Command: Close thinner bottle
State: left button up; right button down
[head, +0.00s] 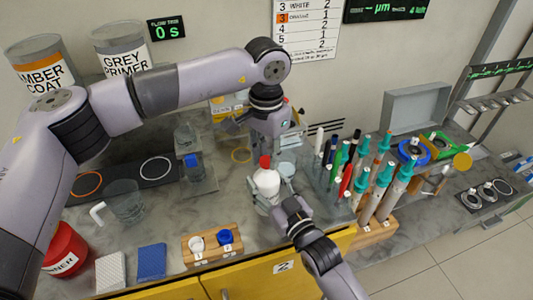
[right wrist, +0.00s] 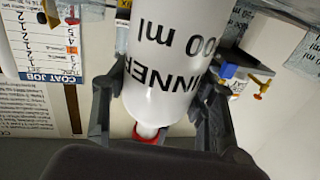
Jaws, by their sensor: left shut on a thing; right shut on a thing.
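The thinner bottle (head: 267,184) is white and stands upright in the head view, with a red cap (head: 265,162) at its top. My right gripper (head: 273,197) is shut around the bottle's body from the front right. In the right wrist view the bottle (right wrist: 170,70) appears upside down, lettered "THINNER", between both fingers; the red cap (right wrist: 150,134) shows at its neck, partly hidden by my gripper. My left gripper (head: 268,148) points down from above, directly over the bottle, and appears shut on the red cap. Its fingertips are hard to make out, and I cannot tell how far the cap is seated.
A wooden block (head: 212,243) with a white and a blue cap stands in front. A glass beaker (head: 126,202) and a red thinner can (head: 64,249) are at the left. Several pens and tubes stand close on the right in a wooden rack (head: 372,234).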

pick_arm(q)
jog(key=shift+m, duration=0.7)
jog(key=o, duration=0.7)
jog(key=shift+r, duration=0.1)
jog(key=shift+r, duration=2.15)
jog(key=shift+c, duration=0.5)
